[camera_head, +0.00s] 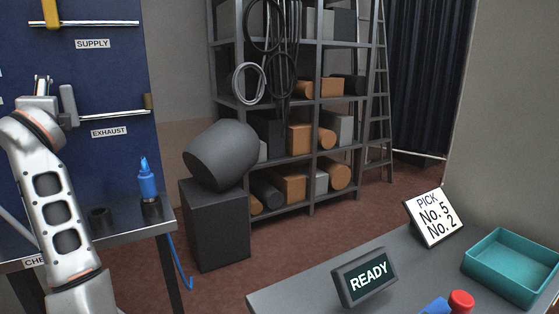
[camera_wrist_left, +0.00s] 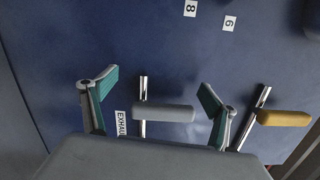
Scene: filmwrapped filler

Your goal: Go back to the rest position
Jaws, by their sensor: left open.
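My left gripper (camera_head: 44,88) is in front of the blue panel at the left of the head view. In the left wrist view its two teal-padded fingers (camera_wrist_left: 160,82) are spread open with nothing clamped between them. A grey handle (camera_wrist_left: 164,113) on a chrome bar by the EXHAUST label shows between the fingers, with gaps on both sides. The same handle shows in the head view (camera_head: 68,101), right beside the gripper. How deep the handle lies between the fingers I cannot tell. My right gripper is not in view.
A yellow handle (camera_wrist_left: 284,117) is on the neighbouring bar, close to one finger. Below the panel a bench (camera_head: 125,237) carries a blue bottle-like tool (camera_head: 147,182). A dark drum (camera_head: 221,155) sits on a block. A counter with a READY sign (camera_head: 365,279) and teal tray (camera_head: 513,265) is right.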

